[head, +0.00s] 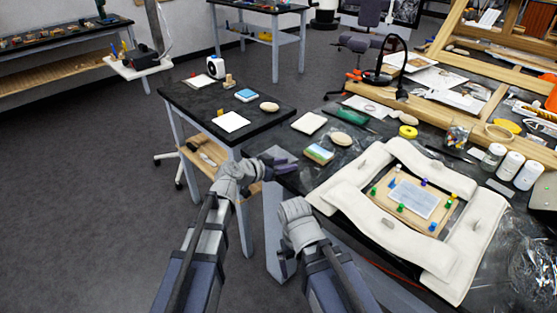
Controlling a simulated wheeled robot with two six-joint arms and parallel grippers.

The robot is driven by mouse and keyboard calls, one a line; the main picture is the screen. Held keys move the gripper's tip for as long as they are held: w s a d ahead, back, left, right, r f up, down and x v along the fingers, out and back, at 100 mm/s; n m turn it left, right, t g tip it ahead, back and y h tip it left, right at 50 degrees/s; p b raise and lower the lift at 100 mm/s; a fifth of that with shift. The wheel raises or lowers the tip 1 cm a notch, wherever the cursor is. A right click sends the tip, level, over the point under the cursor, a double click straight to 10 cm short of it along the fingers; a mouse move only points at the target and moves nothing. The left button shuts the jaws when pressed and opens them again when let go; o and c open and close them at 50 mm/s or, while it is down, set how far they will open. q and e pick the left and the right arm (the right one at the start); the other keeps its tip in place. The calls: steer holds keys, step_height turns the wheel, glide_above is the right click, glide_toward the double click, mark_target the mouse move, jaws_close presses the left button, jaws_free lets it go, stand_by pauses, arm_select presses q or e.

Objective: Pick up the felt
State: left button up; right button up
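No piece is clearly marked as the felt. A flat cream square (309,123) lies on the black worktable near its left edge and may be the felt. A thinner white square (231,121) lies on the small black side table, and I cannot tell whether it is felt or paper. My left gripper (281,164) is beside the worktable's left edge, nearer to me than the cream square and apart from it. Its fingers look spread, with nothing seen between them. My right gripper (285,262) is low, left of the worktable, with its fingers partly hidden by its wrist.
White padded bolsters (360,215) surround a small board with colored pins (414,200). A sponge-like block (319,153), oval stone (341,139), green tool (346,117) and yellow tape roll (408,132) lie nearby. Jars (511,165) stand right. Open floor (90,200) lies left.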

arm_select(q)
steer(key=b+x, duration=0.1)
steer(key=x, duration=0.2)
steer(key=shift+w+d, duration=0.15)
steer(key=shift+w, duration=0.05)
steer(key=shift+r, duration=0.1)
jaws_close()
